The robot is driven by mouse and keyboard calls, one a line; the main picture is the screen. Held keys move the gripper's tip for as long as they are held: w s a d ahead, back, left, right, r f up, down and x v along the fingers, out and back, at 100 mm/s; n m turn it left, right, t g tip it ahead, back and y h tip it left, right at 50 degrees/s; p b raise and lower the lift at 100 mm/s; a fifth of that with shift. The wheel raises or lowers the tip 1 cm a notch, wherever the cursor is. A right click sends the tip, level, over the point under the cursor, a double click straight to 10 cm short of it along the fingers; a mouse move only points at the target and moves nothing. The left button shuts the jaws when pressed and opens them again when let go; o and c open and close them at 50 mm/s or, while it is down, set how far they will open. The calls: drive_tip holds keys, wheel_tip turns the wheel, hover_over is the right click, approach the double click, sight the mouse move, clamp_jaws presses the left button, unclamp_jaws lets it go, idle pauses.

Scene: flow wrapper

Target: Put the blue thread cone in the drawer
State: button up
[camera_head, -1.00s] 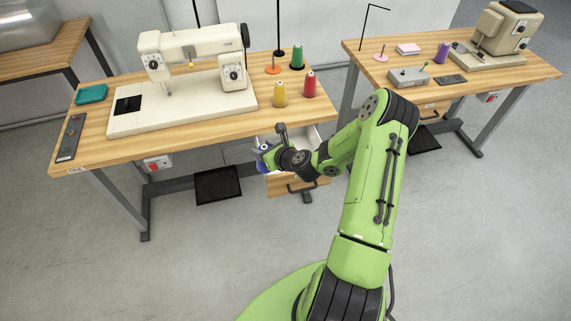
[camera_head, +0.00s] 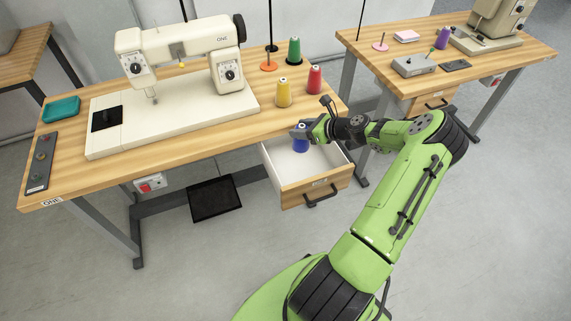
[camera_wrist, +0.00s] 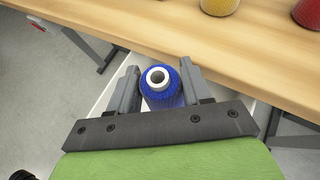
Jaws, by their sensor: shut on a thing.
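The blue thread cone (camera_head: 301,145) is in my gripper (camera_head: 300,131), over the open drawer (camera_head: 318,186) in the head view. In the wrist view the cone (camera_wrist: 162,88) stands between the two grey fingers of my gripper (camera_wrist: 160,92), its white core top facing the camera. The fingers are shut on it. The drawer is pulled out under the table's front edge, with a white inside and a wooden front. In the wrist view a strip of its white wall (camera_wrist: 104,100) shows beside the left finger. Whether the cone touches the drawer floor cannot be told.
The wooden table (camera_head: 190,145) edge lies just behind my gripper. On it stand the sewing machine (camera_head: 185,75) and the yellow (camera_head: 284,93), red (camera_head: 315,80) and green (camera_head: 294,51) cones. A second table (camera_head: 500,65) stands at the right.

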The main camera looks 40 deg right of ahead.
wheel_tip(320, 180, down, 10)
drive_tip(key=b, duration=0.3)
drive_tip(key=shift+w, duration=0.1)
drive_tip(key=shift+f, duration=0.1)
drive_tip(key=shift+f+b, duration=0.15)
drive_tip(key=shift+b, duration=0.15)
drive_tip(key=o, duration=1.2)
drive_tip(key=shift+c, duration=0.2)
